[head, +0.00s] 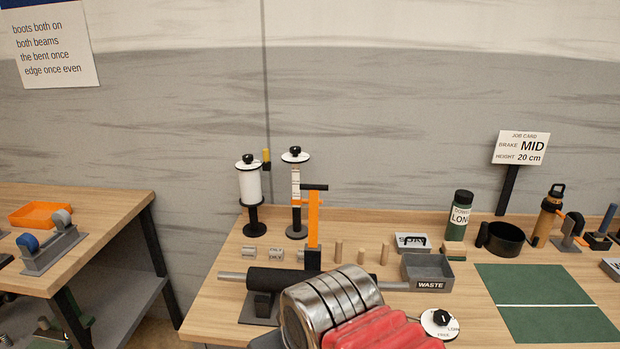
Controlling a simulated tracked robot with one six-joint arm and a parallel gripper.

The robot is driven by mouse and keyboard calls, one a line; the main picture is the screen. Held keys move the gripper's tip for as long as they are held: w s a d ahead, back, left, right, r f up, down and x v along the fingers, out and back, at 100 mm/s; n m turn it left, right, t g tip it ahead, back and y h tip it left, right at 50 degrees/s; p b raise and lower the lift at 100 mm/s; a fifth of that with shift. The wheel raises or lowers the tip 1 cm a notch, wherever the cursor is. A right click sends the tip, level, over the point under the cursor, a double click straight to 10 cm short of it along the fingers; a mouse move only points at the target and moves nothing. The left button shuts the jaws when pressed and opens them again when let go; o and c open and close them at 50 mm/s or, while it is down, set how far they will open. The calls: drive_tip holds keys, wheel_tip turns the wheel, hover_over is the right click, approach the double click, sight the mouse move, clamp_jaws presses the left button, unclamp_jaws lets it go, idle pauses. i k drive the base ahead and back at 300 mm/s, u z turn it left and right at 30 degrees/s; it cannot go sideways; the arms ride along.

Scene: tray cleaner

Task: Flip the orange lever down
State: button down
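The orange lever (313,222) stands upright near the middle of the bench. It is a flat orange bar with a black crosspiece at its top. Its foot meets a dark block (312,259) just behind a black roller (285,280) on a grey rod. A large ribbed metal and red part, which seems to belong to my arm, fills the bottom middle and hides the bench and part of the roller assembly there. It is apart from the lever in the picture. I make out no gripper fingers.
Two spindles, one with a white roll (249,185), stand behind the lever on its left. A white dial (440,323) sits at the front. A green mat (548,300) lies clear on the right.

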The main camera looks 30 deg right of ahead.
sight(314, 189)
drive_tip(key=z, duration=0.1)
drive_tip(key=i, duration=1)
drive_tip(key=u, duration=0.1)
